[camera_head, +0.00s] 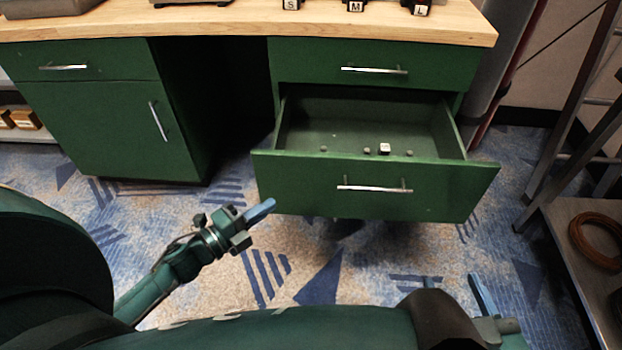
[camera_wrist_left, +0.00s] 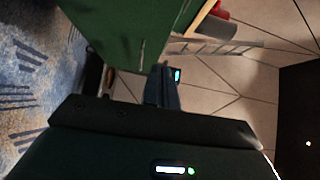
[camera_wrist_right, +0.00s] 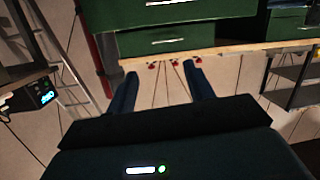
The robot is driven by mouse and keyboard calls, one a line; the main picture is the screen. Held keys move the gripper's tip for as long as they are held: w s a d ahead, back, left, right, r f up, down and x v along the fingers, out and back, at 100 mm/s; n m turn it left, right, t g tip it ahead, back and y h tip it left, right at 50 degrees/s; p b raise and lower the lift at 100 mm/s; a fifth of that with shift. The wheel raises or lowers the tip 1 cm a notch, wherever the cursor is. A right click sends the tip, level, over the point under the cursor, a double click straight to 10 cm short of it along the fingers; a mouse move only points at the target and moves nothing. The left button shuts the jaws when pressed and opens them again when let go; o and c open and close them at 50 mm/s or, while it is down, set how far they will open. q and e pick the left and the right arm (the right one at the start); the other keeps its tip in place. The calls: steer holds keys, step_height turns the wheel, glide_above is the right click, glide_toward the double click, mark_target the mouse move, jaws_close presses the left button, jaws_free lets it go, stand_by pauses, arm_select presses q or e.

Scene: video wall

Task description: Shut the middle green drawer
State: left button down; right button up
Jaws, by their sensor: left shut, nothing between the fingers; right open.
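The green drawer (camera_head: 300,198) stands pulled out below a closed top drawer (camera_head: 310,62), with a silver bar handle (camera_head: 375,189) on its front. A white cube (camera_head: 384,148) and several small grey bits lie inside it. My left gripper (camera_head: 262,210) is shut and empty, at the lower left corner of the drawer front in the head view; whether it touches cannot be told. Its fingers show in the left wrist view (camera_wrist_left: 161,85). My right gripper (camera_head: 457,285) is open and empty, low in front of the drawer's right side; its parted fingers show in the right wrist view (camera_wrist_right: 160,82).
The wooden desktop (camera_head: 230,20) carries blocks marked S, M and L (camera_head: 355,5). A green cupboard door (camera_head: 100,125) is closed on the left. A metal rack with a coiled brown cable (camera_head: 597,240) stands at the right. The carpet before the drawer is clear.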

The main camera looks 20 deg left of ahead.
arm_select(q)
steer(key=x, duration=0.4)
steer(key=a+b+x, duration=0.1)
steer(key=x, duration=0.3)
steer(key=w+b+x, duration=0.1)
steer(key=x, duration=0.3)
steer(key=shift+w+a+f, duration=0.1)
steer(key=shift+a, duration=0.2)
steer(key=shift+w+a, duration=0.15)
steer(key=shift+w, duration=0.35)
arm_select(e)
steer(key=shift+w+a+r+n+t+y, duration=0.2)
steer(key=shift+a+n+t+y, duration=0.2)
steer(key=shift+n+t+y, duration=0.4)
